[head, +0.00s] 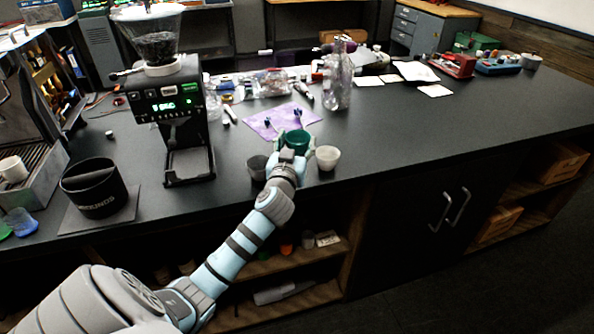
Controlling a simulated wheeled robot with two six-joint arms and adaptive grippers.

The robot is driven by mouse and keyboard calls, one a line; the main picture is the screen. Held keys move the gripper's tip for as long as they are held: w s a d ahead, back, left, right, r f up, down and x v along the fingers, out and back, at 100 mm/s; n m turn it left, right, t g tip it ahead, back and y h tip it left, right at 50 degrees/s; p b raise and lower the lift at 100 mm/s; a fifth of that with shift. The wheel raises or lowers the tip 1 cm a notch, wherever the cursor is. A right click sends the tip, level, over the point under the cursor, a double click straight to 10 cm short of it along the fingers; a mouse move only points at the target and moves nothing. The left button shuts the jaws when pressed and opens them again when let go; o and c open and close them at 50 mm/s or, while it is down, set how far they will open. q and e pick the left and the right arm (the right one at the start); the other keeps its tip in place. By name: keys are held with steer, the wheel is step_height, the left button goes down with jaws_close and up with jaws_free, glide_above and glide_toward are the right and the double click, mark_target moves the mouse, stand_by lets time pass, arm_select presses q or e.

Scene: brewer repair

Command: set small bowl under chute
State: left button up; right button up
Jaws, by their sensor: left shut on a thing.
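My left gripper (293,152) reaches over the counter's front edge and is shut on a small teal bowl (297,138); its fingers sit on both sides of the bowl. I cannot tell whether the bowl touches the counter. A small white bowl (327,157) stands just right of the gripper, and a small dark grey bowl (257,168) just left of it, partly hidden by the gripper. The black grinder (178,104), with a green display, stands further left. The space under its chute, above its base (189,166), looks empty. My right gripper is out of view.
A black knock bin (94,188) is left of the grinder. The black counter (430,128) is clear to the right.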

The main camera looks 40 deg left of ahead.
arm_select(q)
step_height(320, 180, down, 7)
steer(key=shift+r+b, duration=0.1)
steer(key=shift+b, duration=0.95)
steer(key=shift+r, duration=0.1)
steer(key=shift+f, duration=0.2)
steer(key=o, duration=1.3)
steer(key=shift+r, duration=0.1)
